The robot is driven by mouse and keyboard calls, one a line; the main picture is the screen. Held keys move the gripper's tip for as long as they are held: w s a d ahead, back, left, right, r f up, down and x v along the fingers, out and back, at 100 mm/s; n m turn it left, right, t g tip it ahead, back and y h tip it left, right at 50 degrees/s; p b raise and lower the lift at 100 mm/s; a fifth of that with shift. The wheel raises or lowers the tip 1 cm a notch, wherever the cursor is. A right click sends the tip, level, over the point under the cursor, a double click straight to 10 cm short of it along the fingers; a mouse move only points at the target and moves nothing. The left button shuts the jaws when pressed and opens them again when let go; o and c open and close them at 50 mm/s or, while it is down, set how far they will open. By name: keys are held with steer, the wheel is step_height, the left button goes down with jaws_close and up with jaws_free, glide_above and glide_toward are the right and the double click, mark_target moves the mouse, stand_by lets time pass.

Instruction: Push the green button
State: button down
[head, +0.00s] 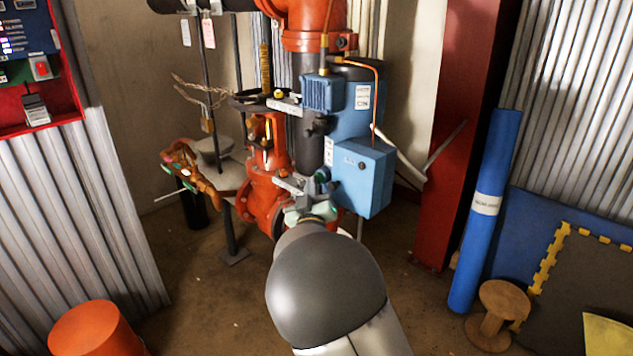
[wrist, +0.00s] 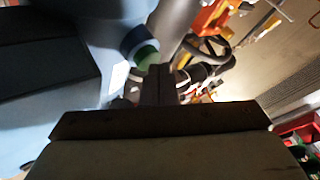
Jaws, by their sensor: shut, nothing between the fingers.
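The green button (wrist: 147,54) shows in the wrist view as a green cap in a blue-grey collar on the side of a blue box (wrist: 25,130). My gripper (wrist: 160,72) is shut and empty. Its fingertips appear close beside the button's lower right edge, and I cannot tell whether they touch it. In the head view the blue box (head: 362,178) is mounted by the orange pipework, with a small green spot (head: 321,176) at its left side. My arm comes up from below there and hides much of the gripper.
Orange valve and pipework (head: 265,200) stand left of the box. A copper tube and a pale lever (head: 400,155) are on its right. A red column (head: 460,130), blue roll (head: 487,210) and wooden spool (head: 495,315) are further right. An orange bucket (head: 95,330) is at lower left.

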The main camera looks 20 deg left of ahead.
steer(key=shift+s+a, duration=0.1)
steer(key=shift+s, duration=0.1)
steer(key=shift+s+a+b, duration=0.2)
steer(key=shift+s+a, duration=0.25)
steer(key=shift+s, duration=0.4)
steer(key=shift+s+a+b, duration=0.2)
steer(key=shift+s+a, duration=0.3)
steer(key=shift+s, duration=0.4)
steer(key=shift+s+a+b, duration=0.2)
steer(key=shift+s+a, duration=0.25)
steer(key=shift+s, duration=0.4)
